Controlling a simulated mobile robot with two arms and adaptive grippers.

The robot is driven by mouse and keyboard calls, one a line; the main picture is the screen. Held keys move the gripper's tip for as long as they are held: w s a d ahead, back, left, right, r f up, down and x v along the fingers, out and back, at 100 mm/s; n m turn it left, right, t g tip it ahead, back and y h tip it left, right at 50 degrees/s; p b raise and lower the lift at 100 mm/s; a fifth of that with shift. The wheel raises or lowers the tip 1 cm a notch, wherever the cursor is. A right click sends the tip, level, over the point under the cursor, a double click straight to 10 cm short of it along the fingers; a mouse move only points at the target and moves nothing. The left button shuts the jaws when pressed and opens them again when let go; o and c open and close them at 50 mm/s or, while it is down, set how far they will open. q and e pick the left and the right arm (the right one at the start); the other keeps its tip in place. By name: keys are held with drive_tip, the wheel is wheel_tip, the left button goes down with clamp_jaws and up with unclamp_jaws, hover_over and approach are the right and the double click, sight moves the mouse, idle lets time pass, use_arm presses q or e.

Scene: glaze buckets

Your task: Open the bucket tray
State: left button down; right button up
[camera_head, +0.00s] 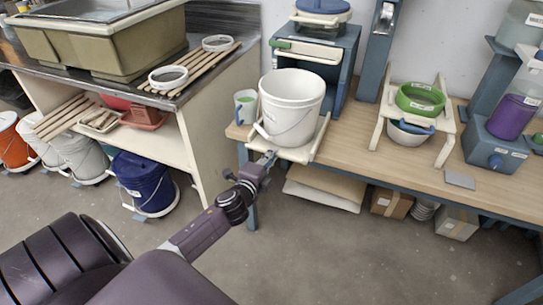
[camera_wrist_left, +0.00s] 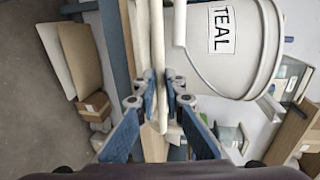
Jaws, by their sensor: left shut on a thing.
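The bucket tray (camera_head: 296,153) is a cream tray at the front of a blue stand (camera_head: 349,62) on the wooden bench. A white bucket (camera_head: 291,92) stands upright on it; in the left wrist view the bucket (camera_wrist_left: 240,60) carries a TEAL label. My left gripper (camera_head: 266,160) reaches the tray's front left edge from below. In the left wrist view its two blue fingers (camera_wrist_left: 163,82) close on the cream front bar of the tray (camera_wrist_left: 157,35). The bucket is beside the fingers, not in them. My right gripper is in neither view.
On the right are a second tray (camera_head: 441,130) with a bowl and green ring, and a purple jar (camera_head: 510,115). Boards and boxes (camera_head: 391,203) lie under the bench. The floor in front is clear.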

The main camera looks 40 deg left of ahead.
use_arm(q)
drive_tip(key=c, duration=2)
unclamp_jaws()
drive_tip(key=v, duration=1.2)
drive_tip(key=s+d+f+n+g+h, duration=0.1)
drive_tip(key=s+f+n+g, duration=0.3)
drive_tip(key=f, duration=0.8)
drive_tip(key=s+d+f+g, duration=0.15)
drive_tip(key=s+f, duration=0.35)
drive_tip(key=f, duration=0.6)
drive_tip(key=s+d+f+n+g+h, duration=0.1)
drive_tip(key=s+d+f+n+g, duration=0.3)
drive_tip(key=f, duration=0.8)
drive_tip(key=s+d+f+n+g, duration=0.1)
drive_tip(key=s+d+f, duration=0.1)
drive_tip(key=s+f, duration=0.3)
drive_tip(key=s+d+f+n+g+h, duration=0.1)
drive_tip(key=s+f, duration=0.5)
drive_tip(key=s, duration=0.7)
drive_tip(key=s+d+f+n+g, duration=0.2)
drive_tip(key=s+d+f, duration=0.3)
drive_tip(key=s, duration=0.5)
drive_tip(key=shift+d+f+n+g+h, duration=0.15)
drive_tip(key=shift+f+n+g+h, duration=0.2)
drive_tip(key=shift+n+g+h, duration=0.1)
